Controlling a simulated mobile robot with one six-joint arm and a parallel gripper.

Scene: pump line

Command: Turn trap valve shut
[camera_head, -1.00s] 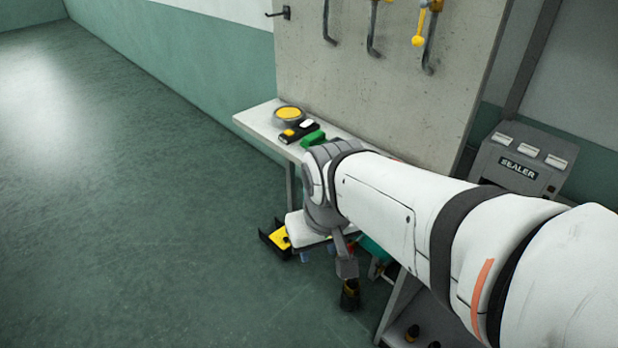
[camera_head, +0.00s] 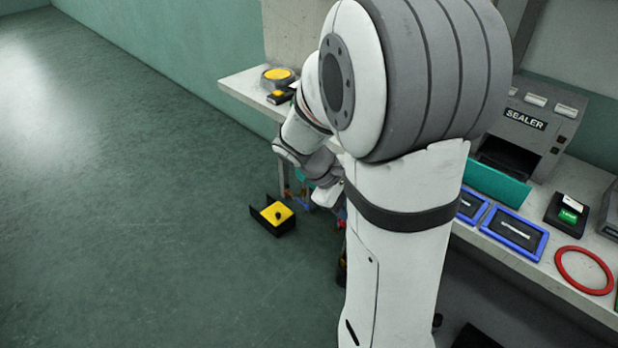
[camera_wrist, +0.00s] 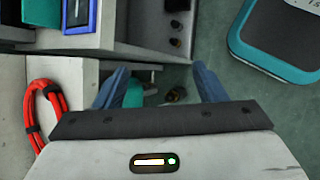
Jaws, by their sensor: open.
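My gripper (camera_wrist: 160,82) shows in the wrist view with its two blue fingers spread apart and nothing held between them. No valve handle can be made out clearly in either current view. In the head view my arm covers much of the middle, and the fingers cannot be made out there.
A red coiled hose (camera_wrist: 38,105) lies left in the wrist view; a teal-rimmed object (camera_wrist: 268,62) is at right. In the head view, a black-and-yellow box (camera_head: 275,215) stands on the floor. A sealer (camera_head: 530,125) and red ring (camera_head: 584,270) are on the right bench. Left floor is clear.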

